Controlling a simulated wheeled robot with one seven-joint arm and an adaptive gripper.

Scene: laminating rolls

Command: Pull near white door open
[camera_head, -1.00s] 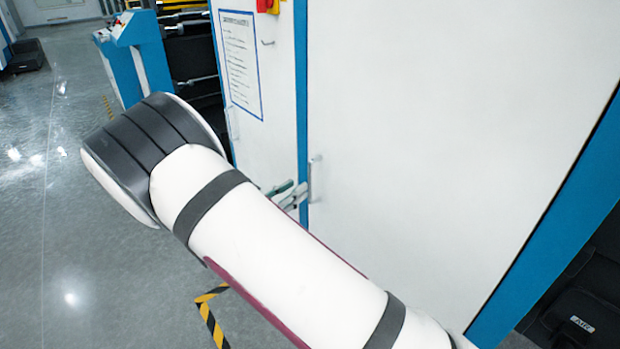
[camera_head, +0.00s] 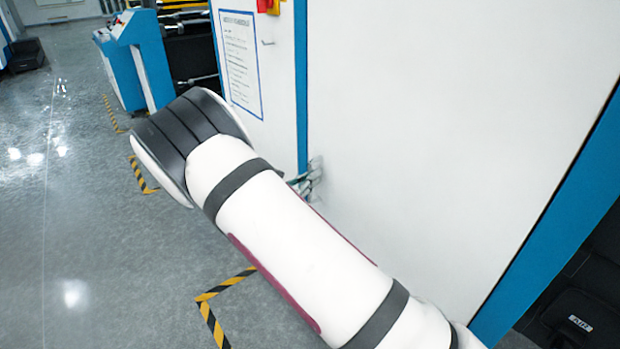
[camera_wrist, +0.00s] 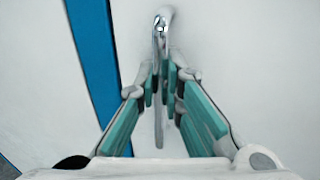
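The near white door (camera_head: 440,120) fills the right of the head view and looks closed, flush with its blue frame. Its slim metal handle (camera_wrist: 163,22) stands upright in the wrist view; in the head view my gripper covers it. My gripper (camera_head: 312,175) is at the handle, by the door's left edge. In the wrist view my gripper (camera_wrist: 165,85) has its teal-padded fingers on both sides of the handle, with a small gap showing. The handle runs between the fingers, nearer the left one. My arm hides the lower part of the door.
A blue frame post (camera_head: 301,80) stands left of the door, and another white panel (camera_head: 270,125) with a posted notice lies beyond it. A blue console (camera_head: 135,60) stands farther back. The grey floor (camera_head: 90,220) at left is open, with yellow-black tape marks.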

